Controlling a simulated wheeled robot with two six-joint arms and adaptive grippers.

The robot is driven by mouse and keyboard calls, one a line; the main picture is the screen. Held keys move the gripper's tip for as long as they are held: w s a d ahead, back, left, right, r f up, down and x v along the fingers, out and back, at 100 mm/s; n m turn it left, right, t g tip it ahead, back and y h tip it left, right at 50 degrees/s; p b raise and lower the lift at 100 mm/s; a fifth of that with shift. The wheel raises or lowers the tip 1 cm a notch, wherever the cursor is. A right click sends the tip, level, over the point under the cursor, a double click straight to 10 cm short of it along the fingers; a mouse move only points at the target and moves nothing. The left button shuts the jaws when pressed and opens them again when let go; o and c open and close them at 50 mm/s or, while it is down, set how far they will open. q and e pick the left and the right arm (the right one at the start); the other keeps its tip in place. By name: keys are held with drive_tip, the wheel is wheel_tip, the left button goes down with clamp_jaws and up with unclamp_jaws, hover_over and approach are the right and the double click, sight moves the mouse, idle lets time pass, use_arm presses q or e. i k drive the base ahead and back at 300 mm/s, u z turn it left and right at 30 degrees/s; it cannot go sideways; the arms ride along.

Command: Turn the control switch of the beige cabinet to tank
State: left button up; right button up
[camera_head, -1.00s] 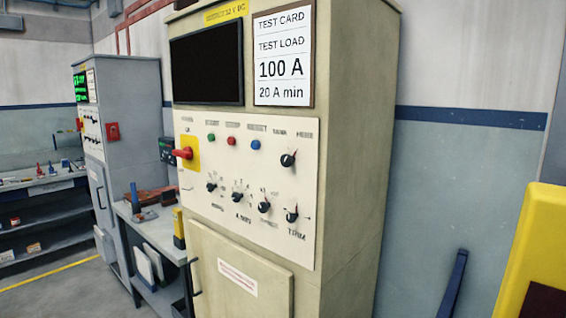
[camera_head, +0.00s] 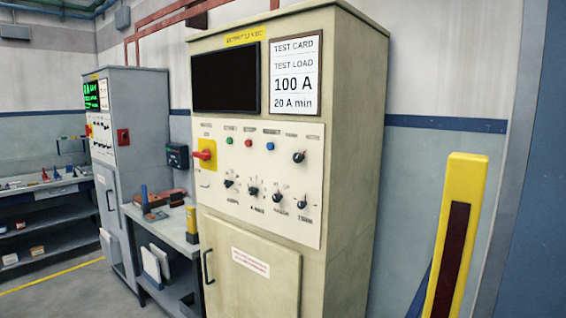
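The beige cabinet (camera_head: 352,150) stands upright in the middle of the view, with its white control panel (camera_head: 262,160) facing front-left. A black rotary switch (camera_head: 299,156) sits alone at the upper right of the panel, with small labels above it that are too blurred to read surely. Several black knobs (camera_head: 253,191) form a row below it. A red handle (camera_head: 204,154) on a yellow plate is at the left, and green, red and blue buttons run along the top. Neither of my grippers is in view.
A dark screen (camera_head: 226,79) and a test card reading 100 A (camera_head: 296,72) are above the panel. A grey cabinet (camera_head: 146,130) and a small bench (camera_head: 170,226) stand to the left. A yellow post (camera_head: 462,220) stands at the right.

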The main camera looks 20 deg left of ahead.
sight(298, 158)
drive_tip(key=u, duration=0.95)
drive_tip(key=i, duration=0.65)
drive_tip(key=z, duration=0.85)
